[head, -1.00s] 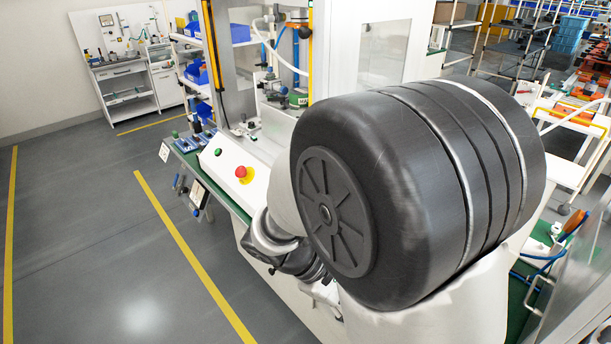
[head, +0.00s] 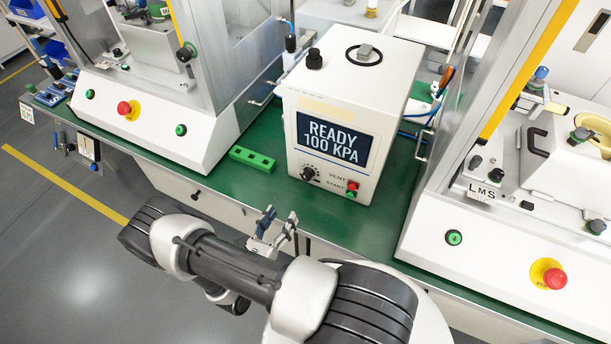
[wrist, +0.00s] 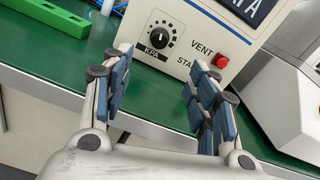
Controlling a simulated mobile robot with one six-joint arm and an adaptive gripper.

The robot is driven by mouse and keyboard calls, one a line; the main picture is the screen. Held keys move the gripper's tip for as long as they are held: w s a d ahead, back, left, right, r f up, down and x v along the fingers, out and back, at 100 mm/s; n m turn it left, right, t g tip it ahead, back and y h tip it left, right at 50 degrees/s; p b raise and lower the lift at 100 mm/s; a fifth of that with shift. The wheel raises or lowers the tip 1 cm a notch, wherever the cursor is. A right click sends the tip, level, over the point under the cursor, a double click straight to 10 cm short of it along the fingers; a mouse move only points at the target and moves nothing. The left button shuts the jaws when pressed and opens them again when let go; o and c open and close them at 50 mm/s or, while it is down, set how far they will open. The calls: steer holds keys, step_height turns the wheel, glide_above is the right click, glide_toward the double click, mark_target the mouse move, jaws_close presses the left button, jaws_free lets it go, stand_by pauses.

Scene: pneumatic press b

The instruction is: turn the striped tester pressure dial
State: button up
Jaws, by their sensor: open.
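The tester (head: 345,115) is a white box on the green bench, its screen reading "READY 100 KPA". Its pressure dial (head: 309,173) is a black knob with a white pointer mark at the lower left of the front face. My gripper (head: 275,226) is in front of the bench edge, short of the tester. In the wrist view my gripper (wrist: 160,82) is open and empty, its blue-padded fingers apart, with the dial beyond and between them. Nothing touches the dial.
A red vent button (head: 352,186) and a green start button (head: 350,194) sit right of the dial. A green slotted block (head: 252,159) lies left of the tester. White press stations (head: 160,110) stand either side. The green bench top (head: 345,225) before the tester is clear.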

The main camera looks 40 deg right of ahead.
mark_target(305, 178)
steer(key=b+x, duration=0.3)
steer(key=x, duration=1.4)
steer(key=shift+d, duration=0.15)
steer(key=shift+c, duration=0.4)
steer(key=c, duration=1)
